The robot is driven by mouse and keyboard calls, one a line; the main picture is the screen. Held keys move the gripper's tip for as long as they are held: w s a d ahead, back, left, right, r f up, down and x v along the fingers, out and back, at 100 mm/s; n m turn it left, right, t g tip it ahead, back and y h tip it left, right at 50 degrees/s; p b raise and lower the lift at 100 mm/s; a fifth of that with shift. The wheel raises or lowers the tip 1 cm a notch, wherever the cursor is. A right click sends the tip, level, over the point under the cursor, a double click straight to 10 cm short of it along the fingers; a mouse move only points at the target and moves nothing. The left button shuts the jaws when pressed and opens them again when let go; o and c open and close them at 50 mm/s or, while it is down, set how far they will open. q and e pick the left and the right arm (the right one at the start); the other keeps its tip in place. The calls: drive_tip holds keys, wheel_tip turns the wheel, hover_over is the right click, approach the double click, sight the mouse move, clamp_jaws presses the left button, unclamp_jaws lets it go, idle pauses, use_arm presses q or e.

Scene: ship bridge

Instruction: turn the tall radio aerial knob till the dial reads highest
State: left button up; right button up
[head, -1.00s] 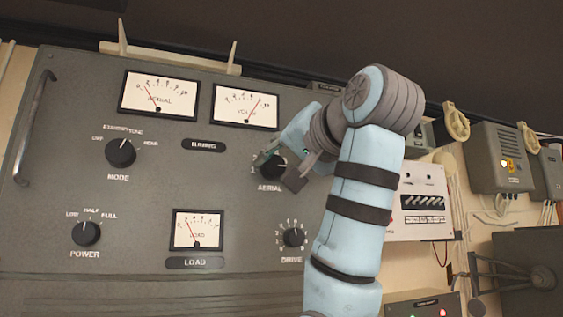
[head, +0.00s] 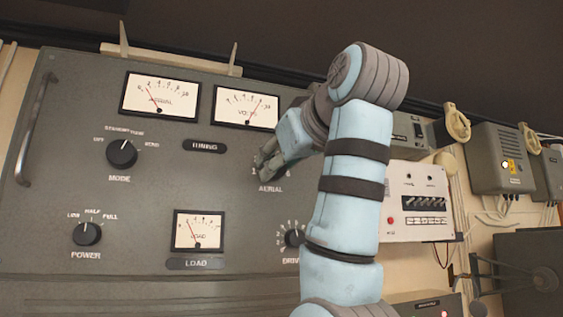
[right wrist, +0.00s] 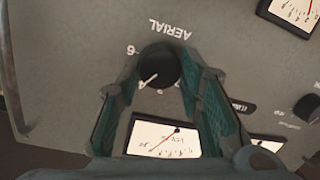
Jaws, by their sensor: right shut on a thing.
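The black aerial knob (right wrist: 165,66) sits on the grey radio panel, under the upside-down word AERIAL in the right wrist view. Its white pointer slants to the lower left there, with a 6 at the left. My right gripper (head: 268,162) is shut on the knob, one finger on each side; in the head view it hides nearly all of it. The signal dial (head: 160,97) has its needle near the low left end. The voltage dial (head: 246,108) has its needle well to the right. The load dial (head: 199,231) has its needle left of middle. My left gripper is not in view.
The mode knob (head: 121,153), power knob (head: 87,233) and partly covered drive knob (head: 293,238) are on the same panel. A metal handle (head: 36,130) stands out at its left. A white switch box (head: 415,203) is right of my arm.

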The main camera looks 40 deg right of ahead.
drive_tip(key=shift+n+h, duration=0.3)
drive_tip(key=shift+n, duration=1)
drive_tip(key=o, duration=1.2)
drive_tip(key=shift+w, duration=0.15)
drive_tip(key=shift+c, duration=0.2)
